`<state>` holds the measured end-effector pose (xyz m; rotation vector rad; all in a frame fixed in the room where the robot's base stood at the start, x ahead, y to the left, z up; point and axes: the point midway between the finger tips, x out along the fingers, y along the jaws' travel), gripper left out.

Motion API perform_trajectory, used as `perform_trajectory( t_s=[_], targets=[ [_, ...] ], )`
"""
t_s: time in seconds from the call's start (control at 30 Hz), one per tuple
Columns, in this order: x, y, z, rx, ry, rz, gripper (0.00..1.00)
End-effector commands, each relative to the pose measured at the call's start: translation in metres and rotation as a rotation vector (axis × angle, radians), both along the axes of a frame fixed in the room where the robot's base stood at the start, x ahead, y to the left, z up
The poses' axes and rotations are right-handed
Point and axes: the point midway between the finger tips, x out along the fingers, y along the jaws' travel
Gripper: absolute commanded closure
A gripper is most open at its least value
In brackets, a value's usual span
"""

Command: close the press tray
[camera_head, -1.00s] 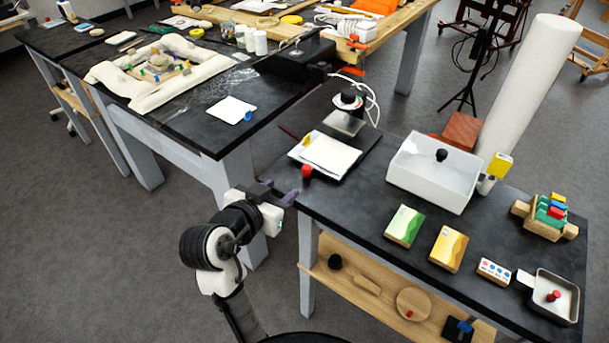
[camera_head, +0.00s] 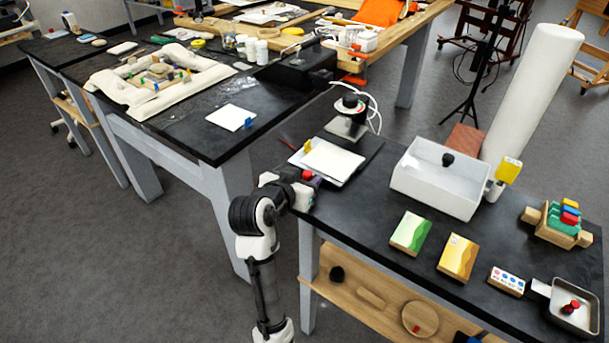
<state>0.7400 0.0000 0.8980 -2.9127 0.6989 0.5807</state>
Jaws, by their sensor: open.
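The press (camera_head: 350,106), with a black and white head, stands on the right-hand black table. In front of it lies a flat tray with a white sheet (camera_head: 334,160) on top, standing out toward the table's near left edge. A red knob (camera_head: 307,175) sits at its front. My gripper (camera_head: 302,186) is at this knob, at the table's left corner. Its fingers are mostly hidden behind the wrist, and it looks open. I cannot tell whether it touches the knob.
A white box with a black knob (camera_head: 436,184) stands right of the press. Green (camera_head: 410,233) and yellow (camera_head: 457,257) cards lie in front of it. A small metal pan (camera_head: 573,312) is at the right.

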Motion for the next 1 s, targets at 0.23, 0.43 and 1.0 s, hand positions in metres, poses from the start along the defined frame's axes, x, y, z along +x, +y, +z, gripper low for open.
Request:
perform_trajectory(
  t_s=[0.23, 0.43, 1.0],
  targets=[
    [0.005, -0.003, -0.003, 0.001, -0.001, 0.001, 0.57],
    [0.005, -0.002, -0.002, 0.001, -0.001, 0.001, 0.66],
    [0.014, -0.009, -0.002, 0.0, 0.0, -0.001, 1.0]
  ],
)
